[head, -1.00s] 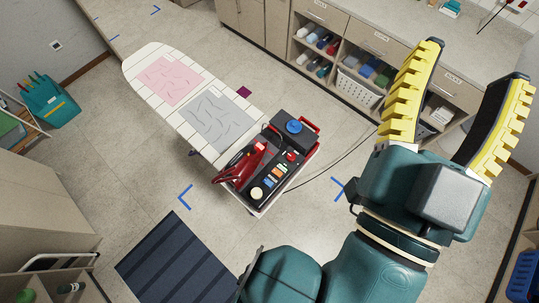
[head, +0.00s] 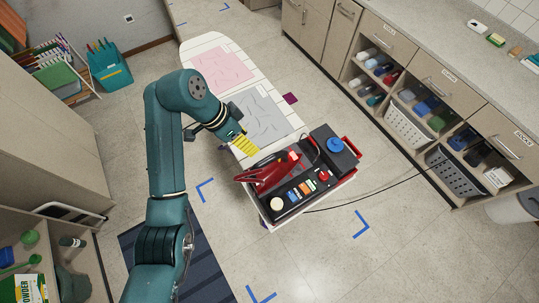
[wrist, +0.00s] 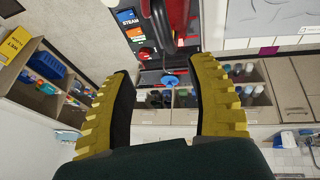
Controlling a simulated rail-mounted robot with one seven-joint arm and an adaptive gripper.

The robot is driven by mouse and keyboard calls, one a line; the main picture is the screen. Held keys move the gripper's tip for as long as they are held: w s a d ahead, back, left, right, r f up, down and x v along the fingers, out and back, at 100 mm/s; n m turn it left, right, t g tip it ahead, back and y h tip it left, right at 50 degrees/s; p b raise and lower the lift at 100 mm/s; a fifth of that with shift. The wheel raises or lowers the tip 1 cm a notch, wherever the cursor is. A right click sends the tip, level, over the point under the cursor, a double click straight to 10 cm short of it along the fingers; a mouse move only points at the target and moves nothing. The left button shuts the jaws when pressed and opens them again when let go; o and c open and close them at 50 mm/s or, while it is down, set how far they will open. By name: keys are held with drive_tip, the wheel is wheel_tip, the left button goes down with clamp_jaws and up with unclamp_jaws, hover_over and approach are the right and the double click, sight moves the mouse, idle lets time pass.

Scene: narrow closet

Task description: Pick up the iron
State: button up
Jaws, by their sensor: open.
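The red iron (head: 268,174) rests tilted on the black control station (head: 322,178) at the near end of the ironing board. My gripper (head: 246,146) is just up and left of the iron in the head view, over the board's edge, with its yellow ridged pad showing. In the wrist view my gripper (wrist: 160,72) is open and empty. The red and dark iron (wrist: 178,22) shows at the top there, beyond the fingertips and between their lines. The iron's top end is cut off in that view. I cannot tell the exact gap between fingers and iron.
The white ironing board (head: 208,42) carries a pink cloth (head: 220,68) and a grey cloth (head: 262,115). A black cord (head: 385,188) runs right from the station. Open shelves and baskets (head: 408,125) line the right side. A dark striped mat (head: 207,268) lies on clear floor.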

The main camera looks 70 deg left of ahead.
sight(268, 158)
drive_tip(key=b+x, duration=0.8)
drive_tip(key=x, duration=0.2)
drive_tip(key=shift+w+f, duration=0.15)
drive_tip(key=shift+f, duration=0.15)
drive_tip(key=x, duration=0.5)
drive_tip(key=shift+a+f, duration=0.2)
drive_tip(key=shift+a, duration=0.15)
drive_tip(key=shift+c, duration=0.4)
clamp_jaws()
drive_tip(key=shift+r, duration=0.2)
